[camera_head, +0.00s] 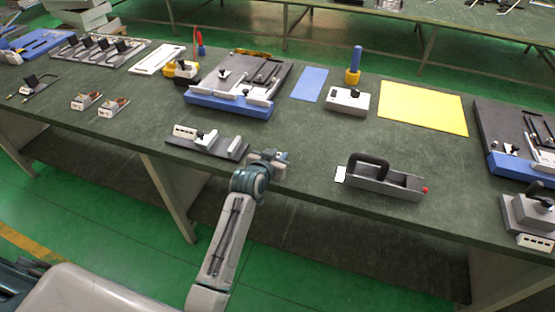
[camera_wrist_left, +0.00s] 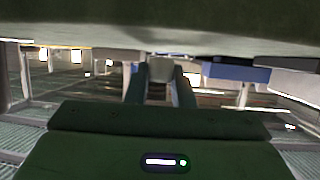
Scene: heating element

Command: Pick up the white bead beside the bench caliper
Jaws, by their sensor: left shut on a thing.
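My right gripper is not in view.
A grey device with a black handle (camera_head: 382,181) stands to the right along the front edge. A blue-based fixture (camera_head: 228,103) and a blue sheet (camera_head: 310,84) lie behind. A yellow sheet (camera_head: 422,108) lies back right. The bench top (camera_head: 310,135) is bare between these.

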